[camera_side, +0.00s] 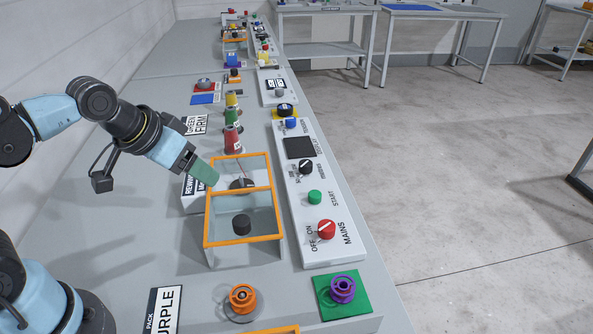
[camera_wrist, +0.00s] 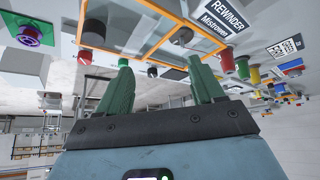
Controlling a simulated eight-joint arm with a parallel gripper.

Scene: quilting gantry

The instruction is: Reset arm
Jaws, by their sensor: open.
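My gripper (camera_side: 208,174) has green fingers and hangs in the air at the left edge of an orange-framed clear box (camera_side: 243,238). In the side view its fingers overlap each other, so the gap between them is hard to see there. In the wrist view, which is upside down, the two green fingers of my gripper (camera_wrist: 160,72) stand well apart. Nothing is held between them. The arm is bent and reaches in from the left over the grey bench (camera_side: 170,240).
Inside the box are dark round knobs (camera_side: 241,225). A control panel (camera_side: 320,249) with a red mains switch (camera_side: 326,229) and green start button (camera_side: 315,197) lies right of it. Orange (camera_side: 242,297) and purple (camera_side: 343,288) spools stand in front. Thread cones (camera_side: 232,138) stand behind.

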